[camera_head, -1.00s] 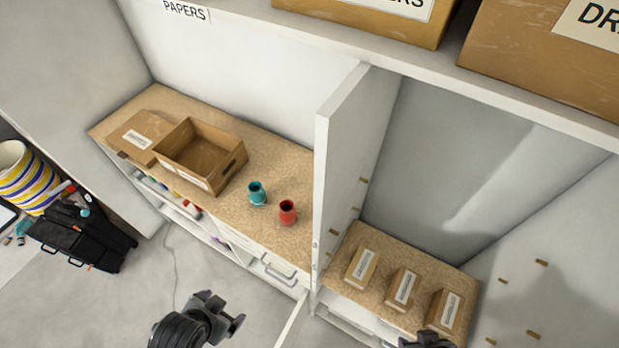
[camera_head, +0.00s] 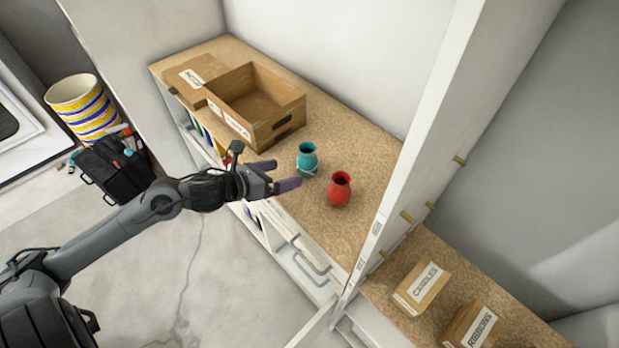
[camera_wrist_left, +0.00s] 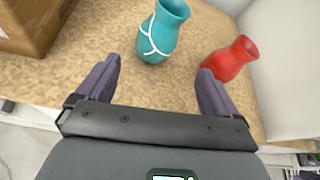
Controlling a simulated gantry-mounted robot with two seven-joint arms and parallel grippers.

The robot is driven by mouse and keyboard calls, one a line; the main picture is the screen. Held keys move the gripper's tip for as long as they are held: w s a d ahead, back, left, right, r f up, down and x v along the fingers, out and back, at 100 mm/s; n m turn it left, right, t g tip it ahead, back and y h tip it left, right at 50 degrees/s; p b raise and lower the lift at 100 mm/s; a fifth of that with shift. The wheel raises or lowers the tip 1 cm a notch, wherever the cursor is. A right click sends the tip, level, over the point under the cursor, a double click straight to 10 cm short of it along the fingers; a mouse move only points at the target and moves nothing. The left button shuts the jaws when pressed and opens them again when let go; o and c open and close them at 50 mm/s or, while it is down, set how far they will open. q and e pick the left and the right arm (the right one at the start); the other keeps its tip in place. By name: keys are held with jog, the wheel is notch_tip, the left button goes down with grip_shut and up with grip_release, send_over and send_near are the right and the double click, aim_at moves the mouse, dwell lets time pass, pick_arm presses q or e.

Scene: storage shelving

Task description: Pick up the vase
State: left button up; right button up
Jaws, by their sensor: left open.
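A teal vase (camera_head: 307,160) with a white line pattern stands upright on the cork-topped shelf. A red vase (camera_head: 339,190) stands to its right, nearer the front edge. My left gripper (camera_head: 288,175) is open and empty at the shelf's front edge, its fingers pointing at the teal vase without touching it. In the left wrist view the teal vase (camera_wrist_left: 163,32) is ahead, between the lines of the two fingers, and the red vase (camera_wrist_left: 230,59) is beyond the right fingertip. My right gripper is out of view.
An open cardboard box (camera_head: 257,107) stands left of the vases on the cork top (camera_head: 358,146). A white divider (camera_head: 423,130) rises to the right. Beyond it are boxes labelled candles (camera_head: 421,287) and ribbons (camera_head: 473,326). A drawer handle (camera_head: 309,262) juts out below.

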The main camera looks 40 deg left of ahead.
aim_at(298, 165)
pick_arm(q)
jog(key=shift+w+a+f+m+b, duration=0.2)
jog(key=shift+w+a+m+b, duration=0.3)
jog(key=shift+m+b, duration=0.45)
jog(key=shift+w+m+h, duration=0.4)
jog(key=shift+w+m, duration=0.05)
jog(key=shift+x, duration=2.5)
jog(key=shift+r+p+x, duration=0.2)
jog(key=shift+p+x, duration=0.55)
jog(key=shift+x, duration=1.5)
jog(key=shift+w+d+f, duration=0.15)
jog(key=shift+w+f, duration=0.05)
jog(key=shift+w, duration=0.1)
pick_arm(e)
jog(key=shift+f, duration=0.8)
pick_arm(q)
jog(key=c, duration=1.2)
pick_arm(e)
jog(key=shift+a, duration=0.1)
pick_arm(q)
jog(key=shift+o, duration=0.2)
